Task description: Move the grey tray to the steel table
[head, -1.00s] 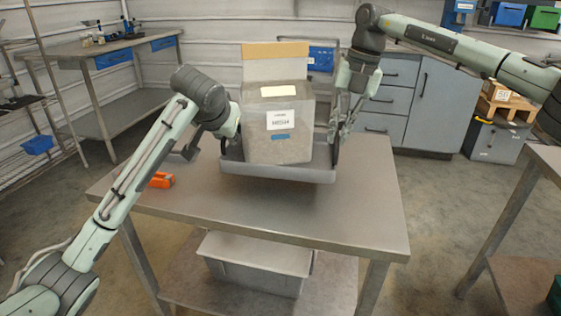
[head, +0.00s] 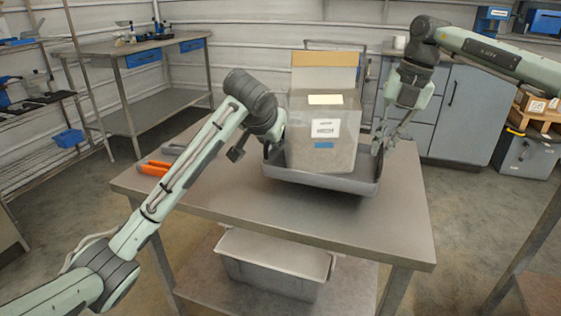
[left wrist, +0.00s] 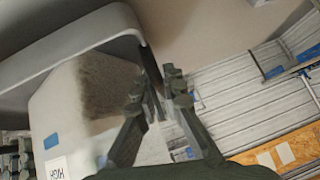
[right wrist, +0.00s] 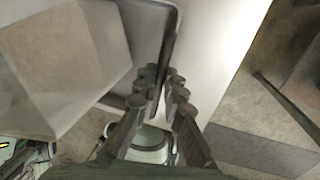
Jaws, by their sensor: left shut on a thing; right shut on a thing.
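The grey tray (head: 320,182) is over the near metal-topped table (head: 230,200), with its front edge slanting down to the right in the head view. A large grey-beige box (head: 322,150) with an open flap and a white label stands in it. My left gripper (head: 268,150) is shut on the tray's left rim, and my right gripper (head: 378,148) on its right rim. The rim also shows in the left wrist view (left wrist: 75,38) and between the fingers in the right wrist view (right wrist: 168,50). I cannot tell whether the tray's underside touches the table top.
Orange-handled tools (head: 153,168) lie at the table's left end. A grey bin (head: 270,262) sits on its lower shelf. Another metal table (head: 120,50) with blue drawers stands at the back left. Grey cabinets (head: 455,110) stand behind. The table's front is clear.

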